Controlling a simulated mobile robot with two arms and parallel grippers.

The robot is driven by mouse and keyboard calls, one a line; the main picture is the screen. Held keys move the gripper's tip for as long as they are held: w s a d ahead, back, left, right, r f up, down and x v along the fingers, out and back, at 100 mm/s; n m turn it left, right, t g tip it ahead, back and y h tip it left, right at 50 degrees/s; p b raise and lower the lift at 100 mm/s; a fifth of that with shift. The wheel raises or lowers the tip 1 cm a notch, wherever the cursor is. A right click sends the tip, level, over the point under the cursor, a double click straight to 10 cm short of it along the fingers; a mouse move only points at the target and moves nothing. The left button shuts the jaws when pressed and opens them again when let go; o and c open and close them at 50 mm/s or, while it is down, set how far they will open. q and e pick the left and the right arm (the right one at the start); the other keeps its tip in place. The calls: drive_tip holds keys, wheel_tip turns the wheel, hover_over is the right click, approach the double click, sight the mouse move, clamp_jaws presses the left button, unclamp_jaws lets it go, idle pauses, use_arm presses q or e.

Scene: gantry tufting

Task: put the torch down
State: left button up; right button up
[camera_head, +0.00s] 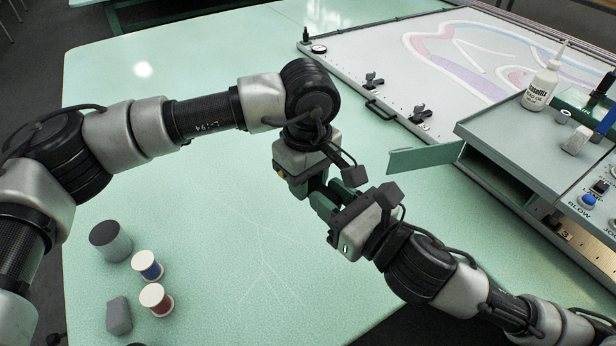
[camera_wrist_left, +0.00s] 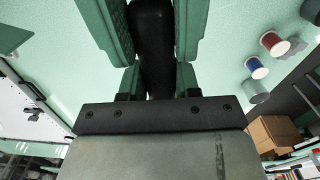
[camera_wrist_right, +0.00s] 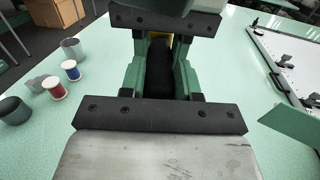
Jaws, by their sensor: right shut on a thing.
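The torch shows as a thick black body between the green fingers in the left wrist view (camera_wrist_left: 152,50) and again in the right wrist view (camera_wrist_right: 159,72). In the head view it is mostly hidden by the grippers. My left gripper (camera_head: 312,183) and right gripper (camera_head: 326,200) meet almost face to face above the pale green table (camera_head: 220,240). The right gripper is shut on the torch. The left gripper's fingers stand on both sides of the torch; whether they press on it I cannot tell.
A grey cylinder (camera_head: 111,240), a blue spool (camera_head: 147,265), a red spool (camera_head: 156,299) and a grey block (camera_head: 119,315) stand at the lower left. A control box (camera_head: 500,125) with a white bottle (camera_head: 541,85) and the framed panel (camera_head: 390,60) are at right. The table's middle is clear.

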drive_tip(key=o, duration=1)
drive_tip(key=shift+s+a, duration=0.1)
